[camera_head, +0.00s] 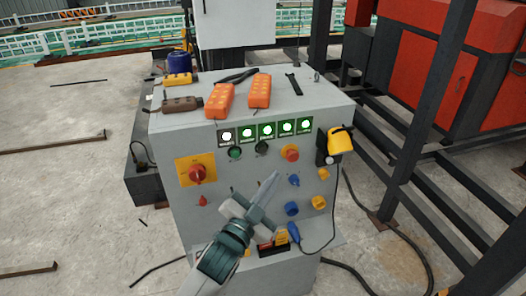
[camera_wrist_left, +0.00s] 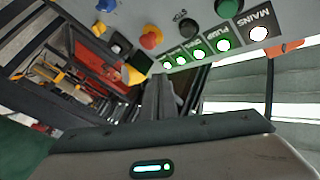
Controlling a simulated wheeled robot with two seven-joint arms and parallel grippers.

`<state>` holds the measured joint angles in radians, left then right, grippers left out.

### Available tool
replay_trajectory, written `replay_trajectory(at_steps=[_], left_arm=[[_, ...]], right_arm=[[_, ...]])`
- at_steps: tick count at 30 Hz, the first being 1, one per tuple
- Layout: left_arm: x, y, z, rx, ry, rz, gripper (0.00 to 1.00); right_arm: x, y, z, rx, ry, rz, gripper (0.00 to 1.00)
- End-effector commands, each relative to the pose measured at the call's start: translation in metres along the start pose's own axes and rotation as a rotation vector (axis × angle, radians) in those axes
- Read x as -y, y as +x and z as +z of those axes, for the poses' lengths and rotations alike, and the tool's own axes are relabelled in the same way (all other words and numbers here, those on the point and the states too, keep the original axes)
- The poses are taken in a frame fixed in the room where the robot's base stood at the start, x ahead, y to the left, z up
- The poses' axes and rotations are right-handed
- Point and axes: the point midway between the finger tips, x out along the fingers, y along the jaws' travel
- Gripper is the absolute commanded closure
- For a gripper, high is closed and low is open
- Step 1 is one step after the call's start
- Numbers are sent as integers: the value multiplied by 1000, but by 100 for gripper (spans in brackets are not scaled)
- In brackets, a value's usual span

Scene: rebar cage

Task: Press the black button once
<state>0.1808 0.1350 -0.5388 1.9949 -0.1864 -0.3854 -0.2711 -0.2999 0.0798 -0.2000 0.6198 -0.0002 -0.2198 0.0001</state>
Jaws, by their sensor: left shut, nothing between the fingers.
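The black button (camera_head: 261,148) is a small round knob on the front panel of the grey control cabinet (camera_head: 185,120), below the row of lit green indicators. It also shows in the left wrist view (camera_wrist_left: 188,27), where the panel appears upside down. My left gripper (camera_head: 273,178) is shut and empty in front of the panel. In the head view its tip shows a little below the black button; I see no contact with it. The closed fingers also show in the left wrist view (camera_wrist_left: 161,85). My right gripper is not in view.
A dark green button (camera_head: 235,153) is left of the black one and a red mushroom button (camera_head: 291,154) is right of it. A red rotary switch (camera_head: 196,173), blue knobs and a yellow device (camera_head: 341,139) are nearby. Orange remotes (camera_head: 220,101) lie on top.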

Motion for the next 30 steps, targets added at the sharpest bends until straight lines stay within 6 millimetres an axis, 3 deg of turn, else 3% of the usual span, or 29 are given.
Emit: replay_trajectory(at_steps=[18, 30], left_arm=[[33, 45, 33, 0, 1, 0, 100], [42, 56, 41, 0, 0, 0, 100]], right_arm=[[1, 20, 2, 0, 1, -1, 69], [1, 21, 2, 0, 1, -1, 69]])
